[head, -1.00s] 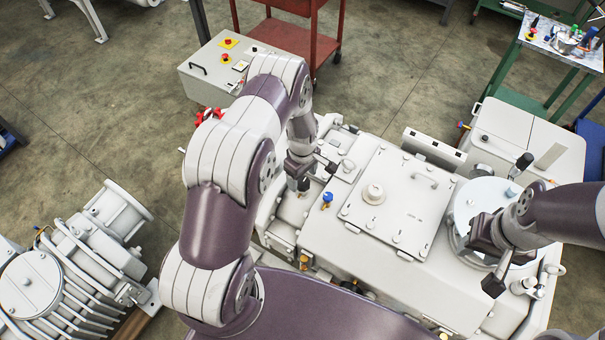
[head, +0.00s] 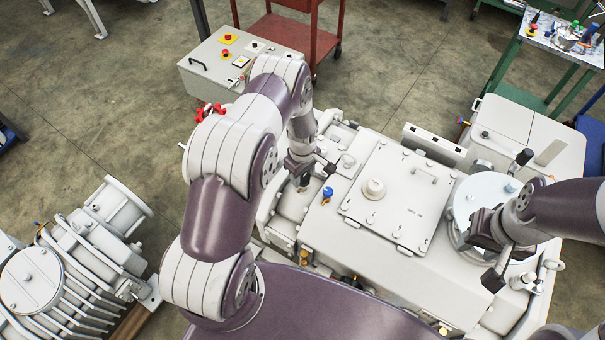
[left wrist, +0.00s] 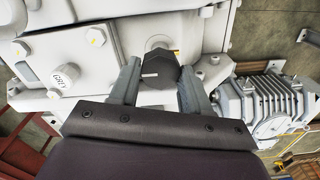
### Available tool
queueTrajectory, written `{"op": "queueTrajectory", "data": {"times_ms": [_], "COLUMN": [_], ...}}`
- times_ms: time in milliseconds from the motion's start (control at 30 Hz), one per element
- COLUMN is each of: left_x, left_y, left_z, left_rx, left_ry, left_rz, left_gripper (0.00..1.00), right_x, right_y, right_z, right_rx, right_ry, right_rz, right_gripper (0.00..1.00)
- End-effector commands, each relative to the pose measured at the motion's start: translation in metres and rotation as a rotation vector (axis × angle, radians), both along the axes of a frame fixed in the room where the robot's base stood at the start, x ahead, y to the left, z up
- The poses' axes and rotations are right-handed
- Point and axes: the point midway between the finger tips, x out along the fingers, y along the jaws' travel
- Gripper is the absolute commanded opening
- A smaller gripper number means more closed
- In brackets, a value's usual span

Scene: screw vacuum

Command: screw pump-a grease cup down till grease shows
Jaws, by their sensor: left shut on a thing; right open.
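My left gripper (head: 304,180) is over the left end of the pale grey pump housing (head: 375,262). In the left wrist view its two fingers (left wrist: 158,88) stand on both sides of a dark grey faceted cap (left wrist: 160,66) with a short white mark on it, the grease cup as it appears. The gripper is shut on this cap. The cap's lower part is hidden, and I see no grease. My right gripper (head: 482,255) is open over the round light cover at the pump's right end, and I see nothing between its fingers.
A blue-topped brass fitting (head: 327,194) stands close to my left gripper. A flat bolted cover (head: 398,205) with a round knob fills the middle of the pump. A grey control box (head: 235,68) stands behind. A finned motor-like unit (head: 70,265) lies at left.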

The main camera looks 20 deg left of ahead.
Motion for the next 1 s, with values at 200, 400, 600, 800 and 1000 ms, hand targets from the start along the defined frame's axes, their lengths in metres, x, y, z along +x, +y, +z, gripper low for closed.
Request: {"op": "queueTrajectory", "data": {"times_ms": [200,400,600,800,1000], "left_x": [0.002,0.002,0.002,0.002,0.003], "left_y": [0.000,0.000,0.000,-0.001,-0.001], "left_z": [-0.002,-0.003,-0.002,-0.001,0.000], "left_rx": [0.000,0.000,0.001,0.000,0.000], "left_ry": [-0.005,-0.004,-0.004,-0.004,-0.004], "left_rz": [-0.137,-0.321,-0.511,-0.686,-0.828], "left_gripper": [0.17,0.17,0.17,0.17,0.17], "right_x": [0.000,0.000,0.000,0.000,0.000], "right_y": [0.000,0.000,0.000,0.000,0.000], "right_z": [-0.015,-0.029,-0.041,-0.050,-0.057], "right_rx": [0.000,0.000,0.000,0.000,0.000], "right_ry": [0.000,0.000,0.000,0.000,0.000], "right_rz": [0.000,0.000,0.000,0.000,0.000], "right_gripper": [0.43,0.43,0.43,0.43,0.43]}}
